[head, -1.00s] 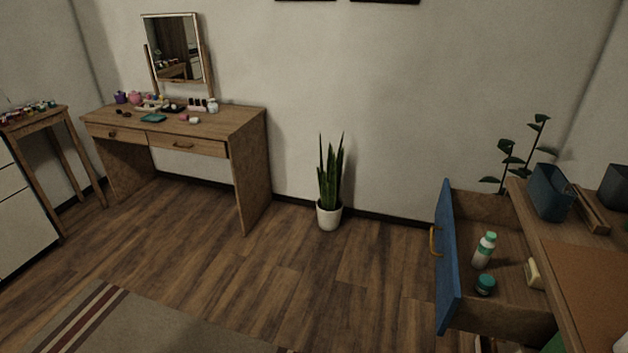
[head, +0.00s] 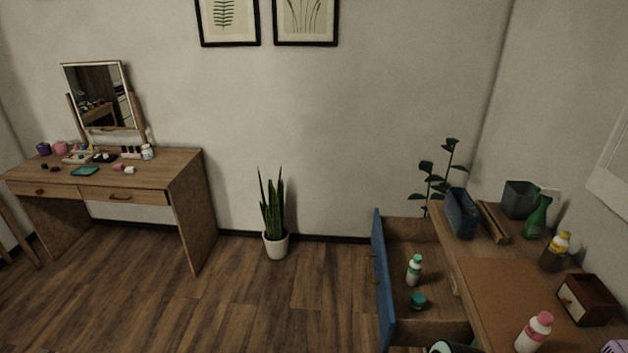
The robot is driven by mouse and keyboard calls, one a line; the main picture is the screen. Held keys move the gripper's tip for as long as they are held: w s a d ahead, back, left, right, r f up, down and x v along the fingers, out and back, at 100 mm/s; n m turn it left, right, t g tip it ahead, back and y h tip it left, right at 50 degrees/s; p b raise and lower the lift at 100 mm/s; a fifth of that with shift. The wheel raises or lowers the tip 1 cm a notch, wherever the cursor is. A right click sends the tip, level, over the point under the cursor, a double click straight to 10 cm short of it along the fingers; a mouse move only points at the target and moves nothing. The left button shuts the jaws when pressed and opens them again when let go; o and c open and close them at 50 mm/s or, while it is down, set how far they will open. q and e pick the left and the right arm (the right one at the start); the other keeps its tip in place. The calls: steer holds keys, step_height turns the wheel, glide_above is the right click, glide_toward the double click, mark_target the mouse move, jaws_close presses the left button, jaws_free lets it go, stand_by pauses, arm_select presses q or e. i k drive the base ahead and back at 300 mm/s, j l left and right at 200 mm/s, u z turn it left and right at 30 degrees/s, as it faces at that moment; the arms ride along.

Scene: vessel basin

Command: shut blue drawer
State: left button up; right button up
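The blue drawer (head: 383,290) stands pulled out from the wooden desk (head: 485,305) at the lower right of the head view. Its blue front faces left, with a brass-coloured handle (head: 371,268) on it.
On the desk are a blue box (head: 461,213), a dark bin (head: 520,199), a green spray bottle (head: 538,214), a pink-capped bottle (head: 534,332) and a small wooden box (head: 588,299). A potted plant (head: 275,243) stands by the wall. Floor left of the drawer is clear.

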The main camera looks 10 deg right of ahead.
mark_target(395, 241)
steer(key=z, duration=0.95)
steer(key=i+j+z, duration=0.15)
